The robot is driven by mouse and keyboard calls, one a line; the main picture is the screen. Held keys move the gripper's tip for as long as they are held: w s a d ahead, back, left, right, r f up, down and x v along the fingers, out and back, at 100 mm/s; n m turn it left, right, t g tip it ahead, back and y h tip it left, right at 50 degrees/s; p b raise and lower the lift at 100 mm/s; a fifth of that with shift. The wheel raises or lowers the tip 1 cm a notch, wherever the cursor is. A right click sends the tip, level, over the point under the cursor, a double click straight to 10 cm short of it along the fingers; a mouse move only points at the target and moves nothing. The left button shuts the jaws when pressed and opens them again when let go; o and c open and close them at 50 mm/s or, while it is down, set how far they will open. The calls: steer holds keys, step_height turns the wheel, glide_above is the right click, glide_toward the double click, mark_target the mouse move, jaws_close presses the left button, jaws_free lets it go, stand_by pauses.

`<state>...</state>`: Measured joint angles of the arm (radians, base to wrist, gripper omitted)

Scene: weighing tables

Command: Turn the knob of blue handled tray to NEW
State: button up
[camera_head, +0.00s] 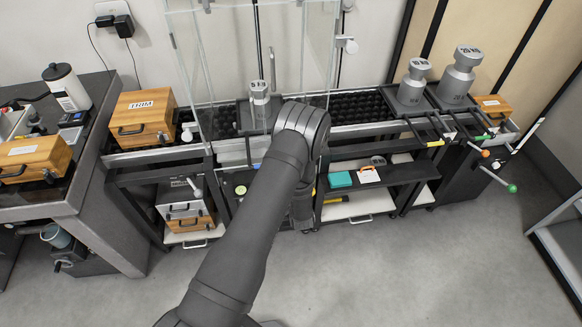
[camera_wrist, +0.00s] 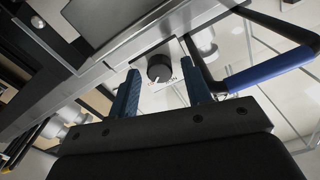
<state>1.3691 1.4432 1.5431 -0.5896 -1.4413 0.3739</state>
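The blue handled tray's black knob (camera_wrist: 159,68) shows in the wrist view, with a pale pointer mark on its face. It sits on a pale plate whose lettering is too small and partly covered to read. The tray's blue handle (camera_wrist: 272,68) runs to the right of the knob; a bit of blue (camera_head: 257,165) shows beside my arm in the head view. My gripper (camera_wrist: 161,66) is open, with one blue-dark finger on each side of the knob in the picture. I cannot tell whether they touch it. In the head view my arm hides the gripper's tips and the knob.
A grey weight (camera_head: 260,93) stands above the blue handle, behind glass panels. Larger weights (camera_head: 461,72) stand on trays at right, with yellow, orange and green handles sticking out. A wooden box (camera_head: 143,118) stands at left. The floor (camera_head: 370,265) in front is clear.

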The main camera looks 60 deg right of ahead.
steer(key=c, duration=0.8)
steer(key=shift+n, duration=0.4)
steer(key=n, duration=1)
steer(key=o, duration=1)
steer(key=shift+c, duration=0.2)
